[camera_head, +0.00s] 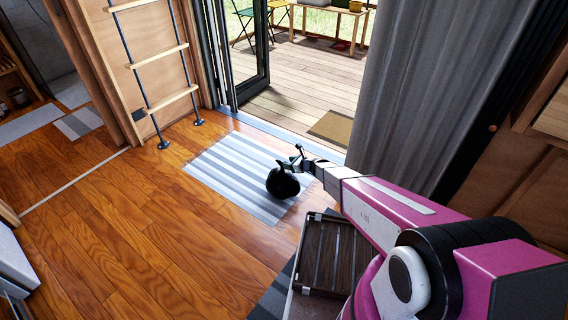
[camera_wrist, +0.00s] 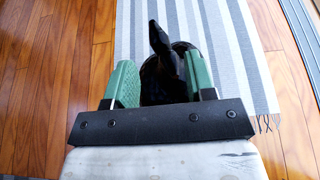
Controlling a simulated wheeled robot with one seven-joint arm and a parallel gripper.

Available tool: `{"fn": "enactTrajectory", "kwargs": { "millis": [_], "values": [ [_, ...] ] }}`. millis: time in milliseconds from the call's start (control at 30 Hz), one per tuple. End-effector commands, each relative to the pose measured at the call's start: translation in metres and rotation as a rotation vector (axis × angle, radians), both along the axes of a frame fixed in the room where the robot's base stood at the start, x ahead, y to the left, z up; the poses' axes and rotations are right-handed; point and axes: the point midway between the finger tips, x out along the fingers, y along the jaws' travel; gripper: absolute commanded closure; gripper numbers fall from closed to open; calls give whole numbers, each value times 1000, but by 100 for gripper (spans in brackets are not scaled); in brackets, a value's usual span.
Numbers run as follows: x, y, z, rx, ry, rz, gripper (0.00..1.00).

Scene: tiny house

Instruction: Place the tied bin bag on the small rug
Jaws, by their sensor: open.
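The black tied bin bag (camera_head: 282,183) rests on the small grey-and-white striped rug (camera_head: 232,172), near its right side, in the head view. In the wrist view the bag (camera_wrist: 160,80) shows with its knot standing up, and the striped rug (camera_wrist: 235,60) lies under and beyond it. My gripper (camera_head: 298,160) is at the bag's top right in the head view. In the wrist view its two green fingers (camera_wrist: 160,82) are apart, one on each side of the bag. The bag's lower part is hidden behind the gripper's dark bar.
A dark slatted crate (camera_head: 330,255) stands near my arm. An open glass door leads to a wooden deck (camera_head: 300,80) with a doormat (camera_head: 333,128). A ladder (camera_head: 150,70) stands at the back left. A grey curtain (camera_head: 410,90) hangs at right. The wooden floor at left is clear.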

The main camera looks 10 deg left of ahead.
Motion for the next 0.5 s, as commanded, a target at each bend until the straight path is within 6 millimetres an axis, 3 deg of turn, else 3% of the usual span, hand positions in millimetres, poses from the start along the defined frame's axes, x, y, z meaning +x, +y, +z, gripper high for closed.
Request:
{"fn": "enactTrajectory", "kwargs": {
  "millis": [200,500],
  "values": [
    [-18,-37,18,0,0,-1,50],
    [-26,-60,27,0,0,1,50]
  ]
}}
